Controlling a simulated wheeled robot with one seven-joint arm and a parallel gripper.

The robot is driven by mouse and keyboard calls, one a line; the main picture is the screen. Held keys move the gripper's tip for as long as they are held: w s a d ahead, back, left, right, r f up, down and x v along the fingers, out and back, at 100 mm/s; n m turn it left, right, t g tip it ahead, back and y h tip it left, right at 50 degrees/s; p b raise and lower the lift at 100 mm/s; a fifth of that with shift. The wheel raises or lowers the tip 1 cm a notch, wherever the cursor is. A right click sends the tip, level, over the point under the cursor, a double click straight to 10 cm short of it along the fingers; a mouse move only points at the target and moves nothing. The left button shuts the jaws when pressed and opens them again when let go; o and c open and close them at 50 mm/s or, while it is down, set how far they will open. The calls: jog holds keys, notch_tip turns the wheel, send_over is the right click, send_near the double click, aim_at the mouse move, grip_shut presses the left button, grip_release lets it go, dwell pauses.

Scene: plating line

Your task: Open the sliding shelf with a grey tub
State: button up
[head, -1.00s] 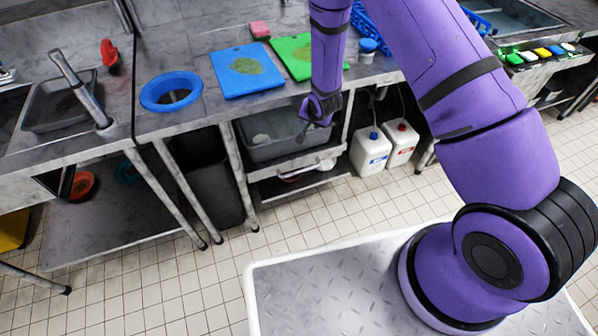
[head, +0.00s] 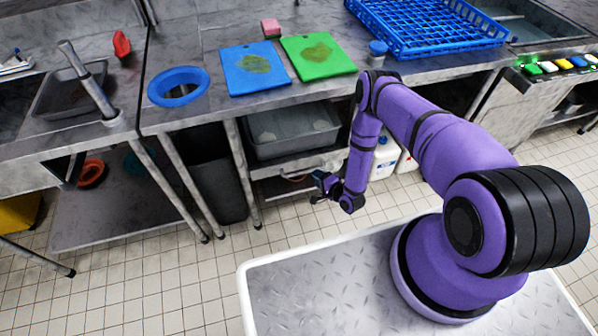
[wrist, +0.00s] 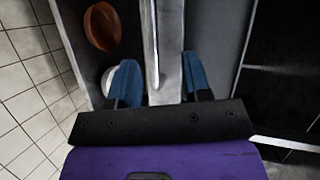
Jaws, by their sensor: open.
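The grey tub (head: 292,142) sits on the sliding shelf under the counter. The shelf's pale front (head: 305,164) shows below the tub, and the shelf looks pushed in. My gripper (head: 322,183) is low in front of the shelf's right part. In the wrist view my gripper (wrist: 159,66) is open, with one blue finger on each side of the shelf's front strip (wrist: 170,40) and its thin handle bar (wrist: 152,45). I cannot tell whether the fingers touch it. The grey area right of the strip may be the tub.
An orange-brown bowl (wrist: 102,27) lies beside the shelf front in the wrist view. White jugs (head: 384,157) stand right of the shelf, partly behind my arm. A dark bin (head: 216,180) stands left. The tiled floor in front is clear.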

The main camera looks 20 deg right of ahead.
aim_at(303, 171)
jog(key=shift+m+t, duration=0.5)
jog(key=shift+m, duration=0.1)
jog(key=x, duration=0.3)
jog(key=f+x, duration=0.1)
jog(key=x, duration=0.5)
jog(key=shift+s+a+f, duration=0.3)
jog(key=shift+a+f, duration=0.1)
grip_shut()
